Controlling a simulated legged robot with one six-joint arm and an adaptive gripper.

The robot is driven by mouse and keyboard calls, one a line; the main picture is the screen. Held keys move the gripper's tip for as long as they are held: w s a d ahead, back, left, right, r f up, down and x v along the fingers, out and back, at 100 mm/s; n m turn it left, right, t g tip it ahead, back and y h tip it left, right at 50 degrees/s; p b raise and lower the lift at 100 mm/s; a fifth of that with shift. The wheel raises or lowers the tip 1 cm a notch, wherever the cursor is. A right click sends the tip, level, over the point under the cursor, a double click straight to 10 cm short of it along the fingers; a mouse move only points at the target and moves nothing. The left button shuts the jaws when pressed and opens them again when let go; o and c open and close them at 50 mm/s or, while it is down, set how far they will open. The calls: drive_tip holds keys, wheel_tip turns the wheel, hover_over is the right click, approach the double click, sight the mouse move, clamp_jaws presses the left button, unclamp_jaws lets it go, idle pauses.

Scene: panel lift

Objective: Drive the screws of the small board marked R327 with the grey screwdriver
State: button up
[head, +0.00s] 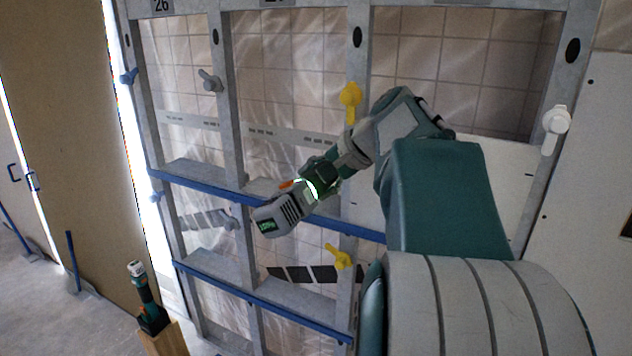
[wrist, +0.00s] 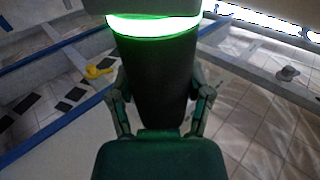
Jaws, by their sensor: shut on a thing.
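My gripper (head: 320,176) is in the middle of the head view, in front of the metal frame. It is shut on a grey tool (head: 278,216), which looks like the grey screwdriver, with dark vents and a small green display. The tool points down and left in the head view. In the wrist view my gripper (wrist: 163,98) has a finger on each side of the tool's dark handle (wrist: 155,75), below a glowing green ring. The tip of the tool cannot be made out. No small board marked R327 can be read in either view.
A metal stud frame (head: 232,110) with blue rails (head: 255,297) stands ahead. Yellow clamps (head: 351,97) and grey clamps (head: 210,80) stick out from it. A teal tool (head: 148,305) stands on a wooden post (head: 163,342) at lower left. A white panel (head: 590,170) is at right.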

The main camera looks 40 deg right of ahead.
drive_tip(key=shift+w+d+r, duration=0.1)
drive_tip(key=shift+w+d, duration=0.1)
drive_tip(key=shift+d, duration=0.3)
drive_tip(key=shift+w+d+r, duration=0.1)
drive_tip(key=shift+w+d, duration=0.1)
drive_tip(key=shift+d, duration=0.25)
idle(2.5)
drive_tip(key=shift+f, duration=0.1)
idle(0.7)
drive_tip(key=shift+s+a, duration=0.3)
drive_tip(key=shift+a, duration=0.4)
drive_tip(key=shift+s+a, duration=0.3)
drive_tip(key=shift+a, duration=0.4)
drive_tip(key=shift+s+a, duration=0.3)
drive_tip(key=shift+a, duration=0.4)
drive_tip(key=shift+s, duration=0.1)
